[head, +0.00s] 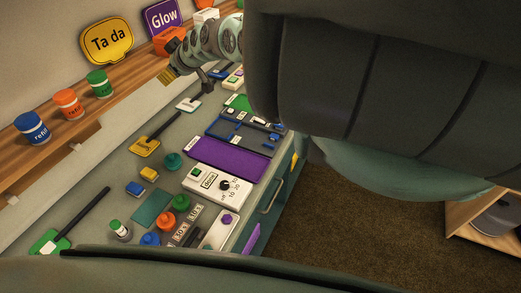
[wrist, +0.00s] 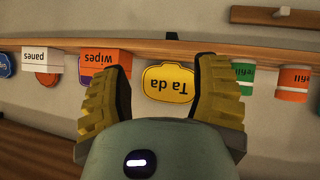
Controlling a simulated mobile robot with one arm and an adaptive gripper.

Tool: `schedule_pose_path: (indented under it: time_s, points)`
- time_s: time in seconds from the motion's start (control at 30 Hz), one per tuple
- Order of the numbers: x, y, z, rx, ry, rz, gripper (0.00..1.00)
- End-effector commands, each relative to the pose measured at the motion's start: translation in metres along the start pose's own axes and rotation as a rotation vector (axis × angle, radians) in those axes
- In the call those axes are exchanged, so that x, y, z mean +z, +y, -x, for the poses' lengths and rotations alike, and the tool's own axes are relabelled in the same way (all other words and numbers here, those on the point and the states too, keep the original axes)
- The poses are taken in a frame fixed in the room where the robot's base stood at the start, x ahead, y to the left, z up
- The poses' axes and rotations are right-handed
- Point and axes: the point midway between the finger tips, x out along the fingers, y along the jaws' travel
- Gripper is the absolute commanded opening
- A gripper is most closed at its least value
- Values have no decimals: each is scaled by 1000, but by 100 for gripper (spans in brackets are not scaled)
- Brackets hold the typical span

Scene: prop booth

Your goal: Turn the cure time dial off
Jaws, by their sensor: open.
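A white control box (head: 217,186) sits on the bench in the head view, with a green button, a small label and a black round dial (head: 225,185). Numbers are printed around the dial, so it looks like the cure time dial. Its pointer setting is too small to read. My gripper (head: 166,76) is far from it, up near the wall shelf at the back. In the wrist view, my gripper (wrist: 160,88) has its two yellow ridged fingers spread apart with nothing between them. The dial does not show in the wrist view.
Another white box with a purple knob (head: 227,218) stands nearer. A purple mat (head: 228,158) lies behind the dial box. Several coloured pots, sponges and paddles crowd the bench. The shelf (head: 75,125) holds refill tubs and a "Ta da" sign (head: 106,41). Carpet (head: 350,225) is clear at right.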

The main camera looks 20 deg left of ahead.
Motion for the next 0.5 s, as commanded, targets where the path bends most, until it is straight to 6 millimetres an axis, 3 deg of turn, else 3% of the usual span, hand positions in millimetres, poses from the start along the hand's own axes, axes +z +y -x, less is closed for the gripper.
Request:
schedule_pose_path:
  time_s: [0.03, 0.1, 0.2, 0.33, 0.5]
  points:
    - [32, -28, -9, -82, -100, 97, 61]
    - [72, -60, -6, -197, -248, 219, 61]
    - [131, -88, 10, -332, -456, 362, 61]
    - [188, -99, 40, -447, -669, 477, 61]
    - [220, -100, 64, -514, -802, 531, 61]
